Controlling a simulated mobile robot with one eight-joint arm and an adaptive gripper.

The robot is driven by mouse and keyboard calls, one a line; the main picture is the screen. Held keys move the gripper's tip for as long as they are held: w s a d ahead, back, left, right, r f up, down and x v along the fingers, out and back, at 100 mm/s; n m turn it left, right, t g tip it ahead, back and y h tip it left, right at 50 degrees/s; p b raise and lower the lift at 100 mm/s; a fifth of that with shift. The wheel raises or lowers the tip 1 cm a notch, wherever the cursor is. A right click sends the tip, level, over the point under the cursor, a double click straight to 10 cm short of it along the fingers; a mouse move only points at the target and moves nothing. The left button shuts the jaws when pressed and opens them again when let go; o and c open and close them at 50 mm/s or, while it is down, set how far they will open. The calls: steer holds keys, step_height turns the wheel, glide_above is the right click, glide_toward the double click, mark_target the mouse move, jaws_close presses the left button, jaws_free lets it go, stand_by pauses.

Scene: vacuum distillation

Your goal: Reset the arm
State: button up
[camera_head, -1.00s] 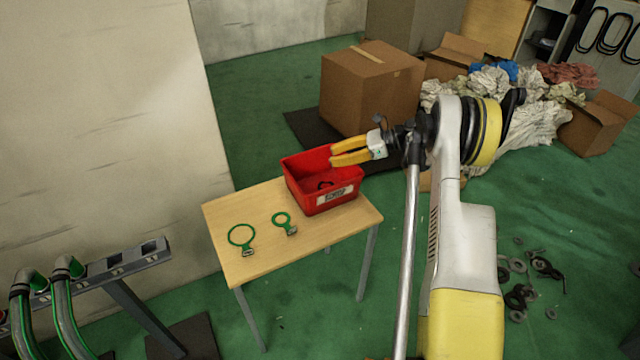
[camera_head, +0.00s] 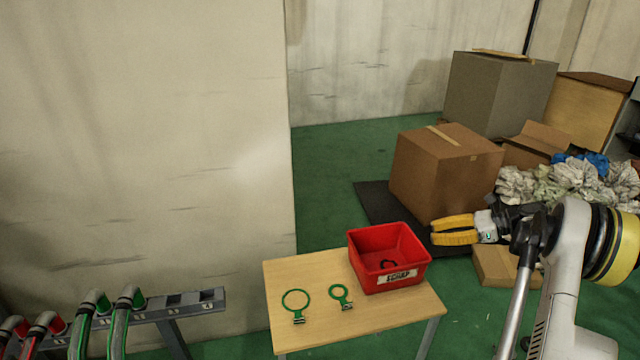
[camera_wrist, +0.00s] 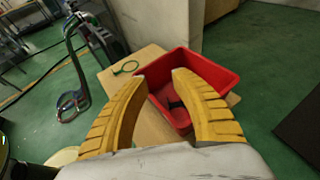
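My gripper (camera_head: 453,231) has yellow fingers and is held in the air to the right of the red bin in the head view. In the wrist view my gripper (camera_wrist: 160,78) shows its two fingers spread apart with nothing between them, so it is open and empty. My arm (camera_head: 560,270) is bent at the right edge of the head view.
A red scrap bin (camera_head: 411,285) with a dark ring inside stands on a small wooden table (camera_head: 375,315). Two green ring clamps (camera_head: 296,300) (camera_head: 340,293) lie beside it. A cardboard box (camera_head: 440,175) stands behind. A hose rack (camera_head: 195,302) is at the left.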

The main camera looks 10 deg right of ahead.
steer(key=s+a+r+n+g+h, duration=0.1)
steer(key=s+a+r+n+h, duration=0.2)
steer(key=a+r+n, duration=0.55)
steer(key=s+a+r+n+g+h, duration=0.1)
steer(key=s+a+r+h, duration=0.3)
steer(key=a, duration=0.9)
steer(key=s+a+n+t+h, duration=0.1)
steer(key=s+a+n+h, duration=0.1)
steer(key=s+a+n, duration=0.2)
steer(key=s+a+n+t+h, duration=0.1)
steer(key=s+a+n, duration=0.3)
steer(key=s+n, duration=0.6)
steer(key=s+h, duration=0.1)
steer(key=s, duration=0.7)
steer(key=shift+f+h, duration=0.25)
steer(key=shift+h, duration=0.05)
steer(key=shift+n, duration=0.25)
